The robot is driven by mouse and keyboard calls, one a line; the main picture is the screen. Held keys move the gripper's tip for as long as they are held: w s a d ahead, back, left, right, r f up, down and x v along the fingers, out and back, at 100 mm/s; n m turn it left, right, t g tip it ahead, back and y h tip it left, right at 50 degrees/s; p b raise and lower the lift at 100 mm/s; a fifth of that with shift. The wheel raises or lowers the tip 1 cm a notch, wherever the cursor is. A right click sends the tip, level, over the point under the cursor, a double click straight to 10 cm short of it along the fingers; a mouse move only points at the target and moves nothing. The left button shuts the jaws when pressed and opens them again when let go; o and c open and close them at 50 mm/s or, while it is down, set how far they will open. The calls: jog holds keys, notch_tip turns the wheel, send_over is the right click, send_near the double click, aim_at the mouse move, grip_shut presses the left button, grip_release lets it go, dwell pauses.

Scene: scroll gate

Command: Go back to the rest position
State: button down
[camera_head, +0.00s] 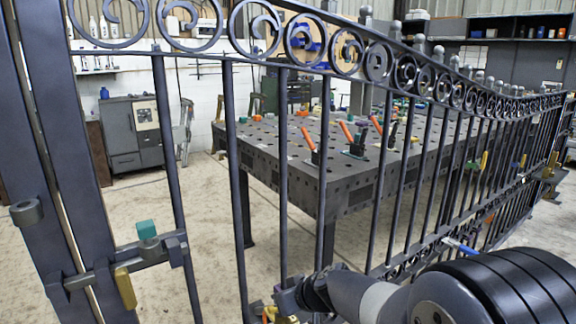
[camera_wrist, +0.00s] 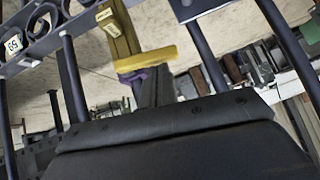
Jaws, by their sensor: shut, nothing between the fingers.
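My arm reaches in from the lower right of the head view, low in front of the gate. My gripper (camera_wrist: 155,90) shows in the wrist view as two dark fingers close together, shut and empty. A yellow clamp (camera_wrist: 122,35) with a purple part lies just beyond the fingertips; I cannot tell whether they touch it. In the head view the gripper end is small and partly cut off by the bottom edge, near orange and yellow parts. The dark metal scroll gate (camera_head: 233,180) spans the head view, its bars close to my arm.
A latch with a teal block (camera_head: 146,229) and a yellow handle (camera_head: 125,288) sits on the gate's left side. Beyond the bars stands a perforated metal table (camera_head: 270,160) with orange-handled clamps. A grey cabinet (camera_head: 133,136) stands at the back left. The floor left of the table is clear.

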jog(key=shift+r, duration=0.1)
dwell(0.3)
jog(key=w+a+r+p+v, duration=0.15)
jog(key=p+v, duration=0.35)
jog(key=v, duration=0.7)
jog(key=w+a+f+b, duration=0.2)
jog(key=f+b, duration=0.1)
jog(key=f, duration=0.3)
jog(key=w+a+f+b, duration=0.2)
jog(key=w+f+b, duration=0.1)
jog(key=f, duration=0.2)
jog(key=s+d+r+m+g+y+p, duration=0.1)
jog(key=d+r+m+g+y+p, duration=0.1)
jog(key=d+r+p, duration=0.8)
jog(key=shift+d+r+y+p, duration=0.3)
jog(key=shift+r+y+p, duration=0.3)
jog(key=shift+y+p, duration=0.3)
